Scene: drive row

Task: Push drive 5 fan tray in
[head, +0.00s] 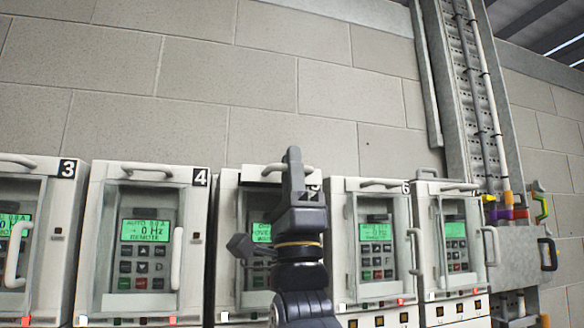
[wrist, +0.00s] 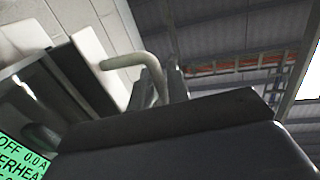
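Drive 5 (head: 228,205) stands between drives 4 and 6 in the head view, its number plate mostly hidden by my arm. At its top, the fan tray front with a pale handle (head: 272,168) shows a dark gap beneath. In the wrist view the pale curved handle (wrist: 122,62) is close ahead, beside a white panel with a dark underside. Drive 5's green display (wrist: 22,155) reads OFF, 0.0 A and a partly cut-off OVERHEAT. My gripper (head: 293,158) points up in front of drive 5's top.
Drive 3 (head: 40,240), drive 4 (head: 140,250) and drive 6 (head: 378,245) stand alongside, with another drive (head: 452,245) farther right. Their door handles stick out. A cable tray (head: 472,90) climbs the block wall. A grey box (head: 520,255) with coloured handles is at right.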

